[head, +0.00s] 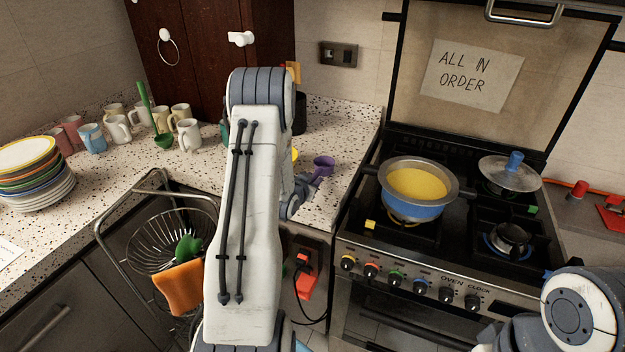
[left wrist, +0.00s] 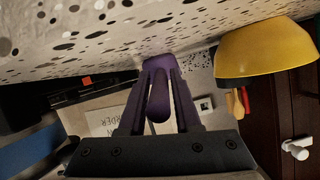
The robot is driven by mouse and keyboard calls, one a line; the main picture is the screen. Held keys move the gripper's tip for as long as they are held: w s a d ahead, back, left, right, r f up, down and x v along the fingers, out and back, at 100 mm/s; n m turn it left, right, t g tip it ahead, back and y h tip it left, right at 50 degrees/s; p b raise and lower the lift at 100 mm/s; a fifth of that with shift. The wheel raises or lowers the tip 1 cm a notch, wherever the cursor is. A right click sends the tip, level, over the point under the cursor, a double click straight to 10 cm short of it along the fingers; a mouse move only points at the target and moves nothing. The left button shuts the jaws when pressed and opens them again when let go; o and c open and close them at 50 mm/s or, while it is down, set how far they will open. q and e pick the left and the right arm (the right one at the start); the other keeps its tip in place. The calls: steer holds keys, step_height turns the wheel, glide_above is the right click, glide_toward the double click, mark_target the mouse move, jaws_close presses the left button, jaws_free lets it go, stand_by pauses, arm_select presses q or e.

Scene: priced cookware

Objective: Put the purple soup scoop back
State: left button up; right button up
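The purple soup scoop (head: 323,163) is by the right edge of the speckled counter, near the stove, its cup at the far end. My left gripper (head: 302,192) is at its handle, partly hidden behind my left arm. In the left wrist view, the purple handle (left wrist: 158,98) lies between the two fingers of my left gripper (left wrist: 159,72), which appear closed on it. I cannot tell whether the scoop touches the counter. My right gripper is out of view; only part of my right arm shows at the lower right.
A yellow rounded vessel (left wrist: 265,52) is close beside the gripper. A blue pot of yellow soup (head: 412,207) stands on the stove (head: 440,248). A green ladle (head: 163,138) stands among several mugs. Stacked plates (head: 38,190) and a wire basket (head: 150,250) are at left.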

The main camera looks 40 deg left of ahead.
arm_select(q)
steer(key=shift+o, duration=0.9)
